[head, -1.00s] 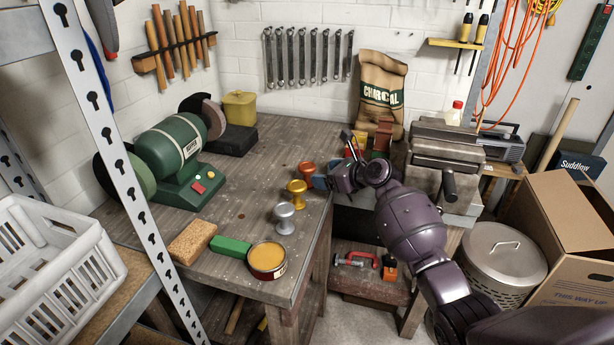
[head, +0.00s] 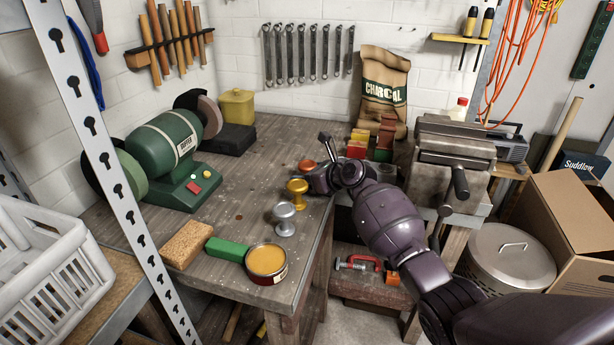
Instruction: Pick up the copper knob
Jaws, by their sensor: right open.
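The copper knob (head: 307,165) stands on the wooden workbench, the farthest in a row of three knobs. Only its top part shows; my right gripper (head: 313,181) hides the lower part. My right gripper is open and lies right beside the knob, its arm coming in from the right. I cannot tell whether the fingers touch or surround the knob. The gold knob (head: 297,192) and the silver knob (head: 284,217) stand nearer on the bench. My left gripper is not in view.
A green buffer (head: 172,160) stands at the bench's left. An open wax tin (head: 267,262), green bar (head: 228,249) and brown block (head: 187,244) lie near the front. Colored blocks (head: 357,148) and a vise (head: 452,150) are at the right. The bench's middle is clear.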

